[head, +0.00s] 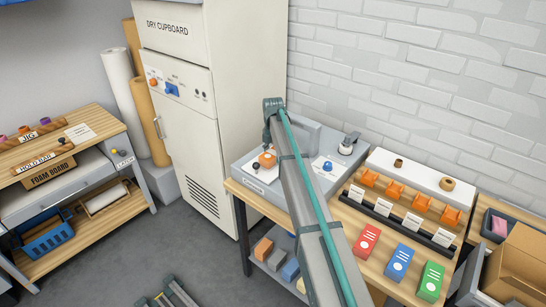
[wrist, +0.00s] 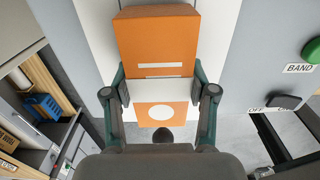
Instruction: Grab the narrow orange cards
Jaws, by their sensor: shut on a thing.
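The narrow orange cards (wrist: 156,45) show in the wrist view as a thick stack with white lines and a white circle on its face. A white strip crosses the middle of the stack. My gripper (wrist: 160,92) has one finger at each side of the stack by this strip and is shut on it. In the head view the orange cards (head: 267,159) are at the grey machine's left part, below my gripper (head: 268,143). My arm hides part of the machine. I cannot tell whether the stack touches the machine.
The grey machine (head: 240,171) stands on a wooden bench by the dry cupboard (head: 180,110). A green button (wrist: 312,50) marked BAND is at its right. Red (head: 367,241), blue (head: 399,263) and green (head: 430,281) card stacks lie on the bench at right, near an open cardboard box (head: 520,265).

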